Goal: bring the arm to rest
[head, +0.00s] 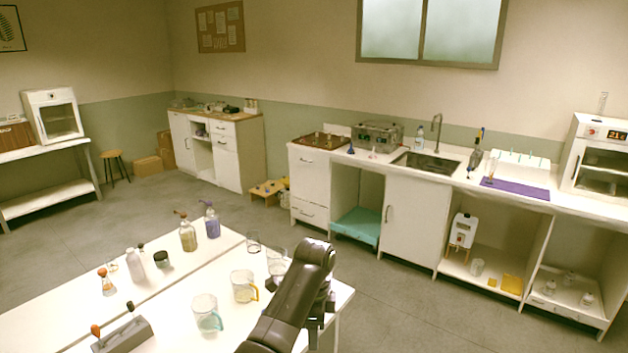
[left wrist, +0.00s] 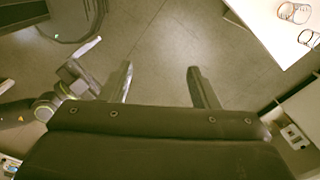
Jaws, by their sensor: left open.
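My left arm rises from the bottom middle of the head view, and its gripper (head: 318,322) points down beside the right end of the near white table. In the left wrist view the left gripper (left wrist: 160,72) has its two fingers well apart, with only grey floor between them. It is open and empty.
The near table (head: 185,275) holds an amber cup (head: 243,287), a teal-handled cup (head: 206,313), clear glasses (head: 253,242), pump bottles (head: 187,233) and a grey block (head: 122,336). The glass at the right is partly behind my arm. Grey floor (head: 400,305) is clear between table and counter.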

